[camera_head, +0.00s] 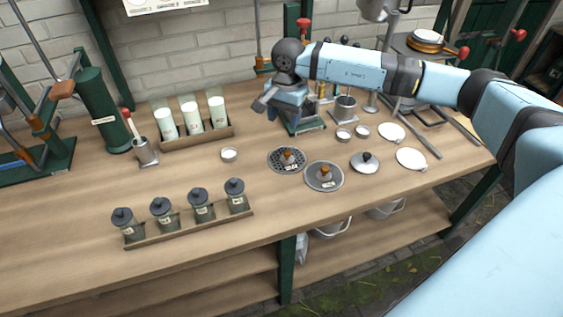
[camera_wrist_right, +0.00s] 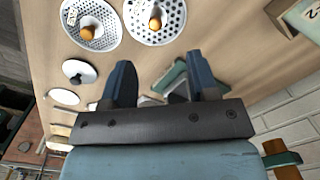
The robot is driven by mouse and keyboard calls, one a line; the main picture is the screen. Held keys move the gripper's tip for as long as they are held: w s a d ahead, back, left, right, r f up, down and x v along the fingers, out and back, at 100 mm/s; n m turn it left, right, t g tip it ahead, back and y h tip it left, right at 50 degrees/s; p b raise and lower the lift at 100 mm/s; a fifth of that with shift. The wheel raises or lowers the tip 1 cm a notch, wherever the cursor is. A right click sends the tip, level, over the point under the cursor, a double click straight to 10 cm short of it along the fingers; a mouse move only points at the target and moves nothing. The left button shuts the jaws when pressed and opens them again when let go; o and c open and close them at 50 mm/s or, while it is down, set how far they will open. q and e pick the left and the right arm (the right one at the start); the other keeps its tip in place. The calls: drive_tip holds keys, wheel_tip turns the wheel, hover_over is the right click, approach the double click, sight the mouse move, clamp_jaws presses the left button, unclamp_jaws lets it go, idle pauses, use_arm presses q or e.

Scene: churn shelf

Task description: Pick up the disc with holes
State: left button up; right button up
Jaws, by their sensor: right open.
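Two round metal discs with holes and upright wooden knobs lie flat on the wooden bench. The left disc (camera_head: 275,160) has larger holes and looks darker in the head view; it also shows at the top of the right wrist view (camera_wrist_right: 171,31). The other disc (camera_head: 315,184) has finer holes and lies just right of it; it shows at the top left of the wrist view (camera_wrist_right: 103,15). My right gripper (camera_head: 270,102) hangs above the bench, behind the discs. In the wrist view its jaws (camera_wrist_right: 162,82) are apart and touch neither disc.
A lid with a black knob (camera_head: 365,166) and white round plates (camera_head: 411,158) lie right of the discs. A rack of lidded jars (camera_head: 190,227) stands front left, a bottle tray (camera_head: 196,139) behind. Bare bench lies in front of the discs.

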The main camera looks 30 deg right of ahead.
sight(287, 151)
drive_tip(key=shift+h, duration=0.3)
drive_tip(key=f, duration=0.9)
drive_tip(key=d+f, duration=0.1)
drive_tip(key=f, duration=0.3)
drive_tip(key=shift+d+f+p, duration=0.1)
drive_tip(key=shift+f+p, duration=0.25)
drive_tip(key=shift+f, duration=0.05)
clamp_jaws()
